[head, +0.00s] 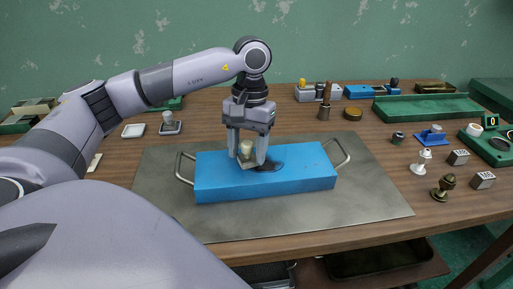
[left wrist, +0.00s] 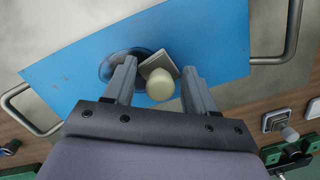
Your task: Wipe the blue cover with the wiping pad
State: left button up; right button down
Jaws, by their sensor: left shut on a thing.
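The blue cover (head: 290,180) is a flat block with a metal handle at each end, lying on a grey metal sheet in the middle of the table. A dark glossy smudge (head: 270,165) is on its top; it also shows in the left wrist view (left wrist: 112,67). My left gripper (head: 247,158) is over the cover, pointing down. It is shut on the wiping pad (left wrist: 158,64), a small grey square with a pale round knob (left wrist: 160,86). The pad is at the smudge's edge; whether it touches the cover is hard to tell. My right gripper is not in view.
The grey sheet (head: 350,205) is bare around the cover. A small white dish (head: 133,130) lies at the left.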

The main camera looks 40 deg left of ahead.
pick_arm(q)
jog(key=shift+s+a, duration=0.5)
jog(key=shift+s, duration=0.15)
jog(key=shift+f, duration=0.15)
jog(key=shift+w+d, duration=0.25)
jog(key=shift+w+d+r, duration=0.1)
jog(key=shift+w+d, duration=0.85)
jog(key=shift+w, duration=0.25)
jog(key=shift+w+d+r, duration=0.1)
jog(key=shift+w+d, duration=0.85)
jog(key=shift+w, duration=0.2)
jog(key=shift+w+d+f+p, duration=0.15)
jog(key=shift+w+d+p, duration=0.15)
jog(key=shift+w+d, duration=0.9)
jog(key=shift+s+d, duration=0.3)
jog(key=shift+s+a, duration=1.05)
jog(key=shift+s, duration=0.25)
jog(key=shift+s+a+f+b, duration=0.1)
jog(key=shift+s+a+b, duration=0.45)
jog(key=shift+s+a, duration=0.3)
jog(key=shift+s+a+b, duration=0.5)
jog(key=shift+s+a, duration=0.1)
jog(key=shift+s, duration=0.35)
jog(key=shift+s+a, duration=0.6)
jog(key=shift+s, duration=0.15)
jog(key=shift+a+r, duration=0.1)
jog(key=shift+r, duration=0.1)
